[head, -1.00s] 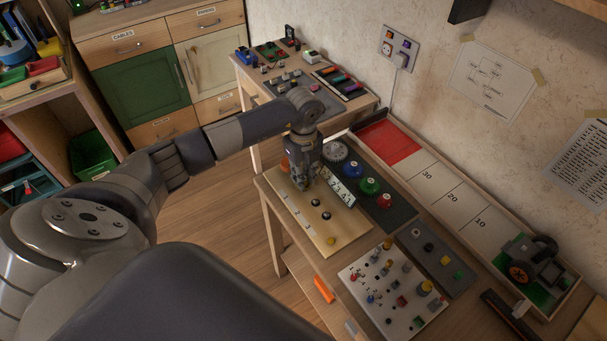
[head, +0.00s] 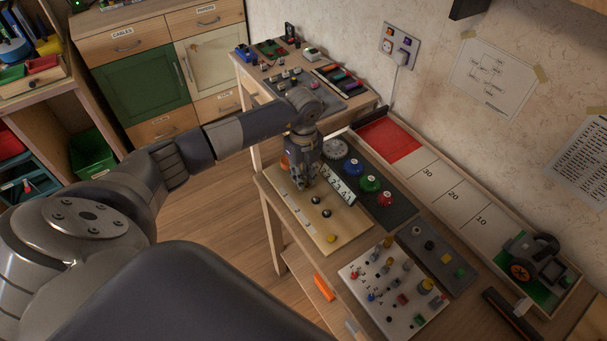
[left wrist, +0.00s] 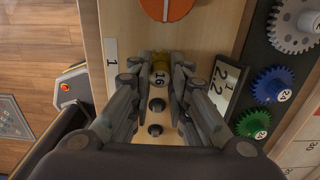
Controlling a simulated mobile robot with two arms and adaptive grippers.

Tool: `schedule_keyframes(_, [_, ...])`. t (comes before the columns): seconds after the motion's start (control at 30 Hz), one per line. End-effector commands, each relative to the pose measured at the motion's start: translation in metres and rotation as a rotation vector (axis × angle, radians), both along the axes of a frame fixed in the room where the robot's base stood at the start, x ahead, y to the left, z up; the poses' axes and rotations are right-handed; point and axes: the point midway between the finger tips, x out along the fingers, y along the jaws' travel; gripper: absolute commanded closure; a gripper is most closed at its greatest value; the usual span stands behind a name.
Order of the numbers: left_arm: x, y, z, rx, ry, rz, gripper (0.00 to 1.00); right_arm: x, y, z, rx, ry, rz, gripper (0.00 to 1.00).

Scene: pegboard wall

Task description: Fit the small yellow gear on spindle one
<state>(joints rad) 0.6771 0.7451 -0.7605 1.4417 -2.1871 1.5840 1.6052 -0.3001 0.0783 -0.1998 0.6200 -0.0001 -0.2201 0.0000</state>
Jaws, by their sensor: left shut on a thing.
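The small yellow gear, labelled 16 (left wrist: 160,77), is between the fingertips of my left gripper (left wrist: 158,72), which also shows in the head view (head: 304,184). The gripper is shut on the gear and points down over the pale wooden board (head: 345,234). The fingers hide most of the gear, and I cannot tell whether it sits on a spindle or above one. Two dark spindles (left wrist: 156,104) (left wrist: 154,129) stand bare in line with it. My right gripper is not in view.
A dark tray beside the board holds grey (head: 334,150), blue (head: 354,168), green (head: 369,184) and red (head: 384,200) gears. A tilted number card (head: 341,186) stands between. A white peg panel (head: 378,302) and a grey panel (head: 436,258) are nearer.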

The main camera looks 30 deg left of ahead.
Motion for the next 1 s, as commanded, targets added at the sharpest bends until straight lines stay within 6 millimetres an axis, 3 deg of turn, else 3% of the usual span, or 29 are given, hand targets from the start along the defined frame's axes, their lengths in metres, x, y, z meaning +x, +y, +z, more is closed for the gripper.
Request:
schedule_keyframes(0.23, [0.0002, 0.0001, 0.0002, 0.000, 0.000, 0.000, 0.93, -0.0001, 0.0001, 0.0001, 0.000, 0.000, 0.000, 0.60])
schedule_keyframes(0.3, [0.0002, 0.0001, 0.0003, 0.000, -0.001, 0.000, 0.72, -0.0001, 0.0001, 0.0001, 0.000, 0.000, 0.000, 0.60])
schedule_keyframes(0.37, [0.0002, 0.0002, 0.0003, 0.000, -0.001, 0.000, 0.60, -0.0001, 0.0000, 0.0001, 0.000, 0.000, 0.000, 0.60])
schedule_keyframes(0.6, [0.0002, 0.0001, 0.0002, 0.000, -0.001, 0.000, 0.60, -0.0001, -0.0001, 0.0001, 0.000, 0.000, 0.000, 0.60])
schedule_keyframes(0.7, [0.0002, 0.0001, 0.0002, 0.000, 0.000, 0.000, 0.43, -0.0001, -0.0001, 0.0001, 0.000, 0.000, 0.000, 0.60])
schedule_keyframes(1.0, [0.0001, 0.0001, 0.0003, 0.000, 0.000, 0.000, 0.43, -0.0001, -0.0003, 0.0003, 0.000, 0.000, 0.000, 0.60])
